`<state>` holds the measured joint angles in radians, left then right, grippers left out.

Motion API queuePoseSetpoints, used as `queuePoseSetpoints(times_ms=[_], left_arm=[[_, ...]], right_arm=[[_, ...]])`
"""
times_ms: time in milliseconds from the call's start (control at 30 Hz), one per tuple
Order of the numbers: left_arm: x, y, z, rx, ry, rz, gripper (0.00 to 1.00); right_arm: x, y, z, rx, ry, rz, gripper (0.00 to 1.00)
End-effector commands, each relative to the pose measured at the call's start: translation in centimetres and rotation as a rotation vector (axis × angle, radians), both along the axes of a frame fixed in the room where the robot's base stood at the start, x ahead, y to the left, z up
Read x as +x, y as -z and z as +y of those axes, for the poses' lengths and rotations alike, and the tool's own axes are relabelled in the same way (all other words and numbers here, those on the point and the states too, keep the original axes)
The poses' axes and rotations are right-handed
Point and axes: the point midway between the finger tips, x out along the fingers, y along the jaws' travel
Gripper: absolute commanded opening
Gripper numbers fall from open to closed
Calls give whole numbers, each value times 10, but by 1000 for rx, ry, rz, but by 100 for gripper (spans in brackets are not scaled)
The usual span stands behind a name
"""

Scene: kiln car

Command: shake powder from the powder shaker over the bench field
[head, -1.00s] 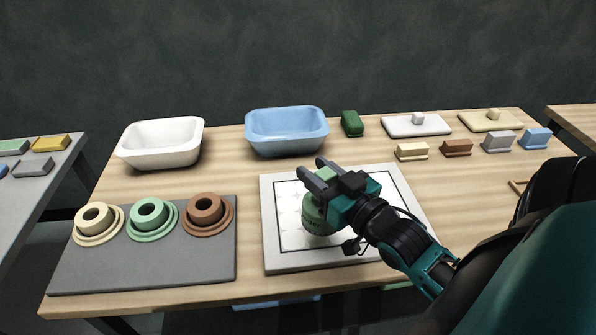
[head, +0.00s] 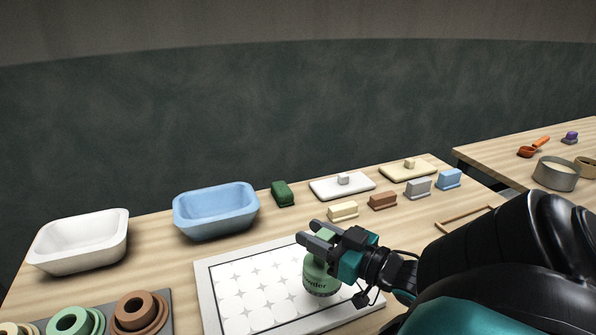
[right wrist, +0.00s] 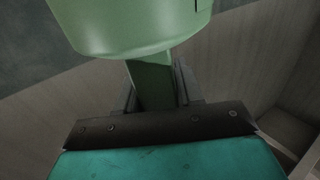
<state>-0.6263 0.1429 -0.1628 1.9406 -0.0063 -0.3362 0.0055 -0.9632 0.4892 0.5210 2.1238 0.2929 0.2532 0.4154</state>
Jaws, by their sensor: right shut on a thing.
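The powder shaker (head: 320,275) is a green, rounded container with a dark label. My right gripper (head: 310,233) is shut on its upper part and holds it roughly upright over the right part of the bench field. In the right wrist view the green shaker (right wrist: 135,25) fills the top, and a narrower green part runs between the fingers. The bench field (head: 245,290) is a white panel with a black outline and pale grey star-shaped marks. The gripper and shaker hide its right part. I see no falling powder. My left gripper is not in view.
A white basin (head: 80,240) and a blue basin (head: 215,210) stand behind the field. A green block (head: 282,194), lidded slabs and several small coloured blocks line the back right. Ring-shaped pieces (head: 138,312) sit at front left. Another bench (head: 500,155) stands at right.

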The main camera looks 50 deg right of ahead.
Motion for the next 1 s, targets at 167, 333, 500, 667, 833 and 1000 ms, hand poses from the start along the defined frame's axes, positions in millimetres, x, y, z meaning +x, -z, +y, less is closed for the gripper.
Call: queuePoseSetpoints(times_ms=[167,333,500,667,833,1000], left_arm=[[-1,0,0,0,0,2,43],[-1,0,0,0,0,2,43],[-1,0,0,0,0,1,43],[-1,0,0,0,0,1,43],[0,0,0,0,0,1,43],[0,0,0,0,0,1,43]], right_arm=[[-12,-1,-20,-4,-1,0,0],[-23,-1,-38,-4,-1,-1,0],[-34,-1,-56,-3,-2,-1,0],[-44,-1,-73,-3,0,-1,0],[-49,-2,-82,-3,-2,-4,0],[-49,-2,-82,-2,-2,-5,0]])
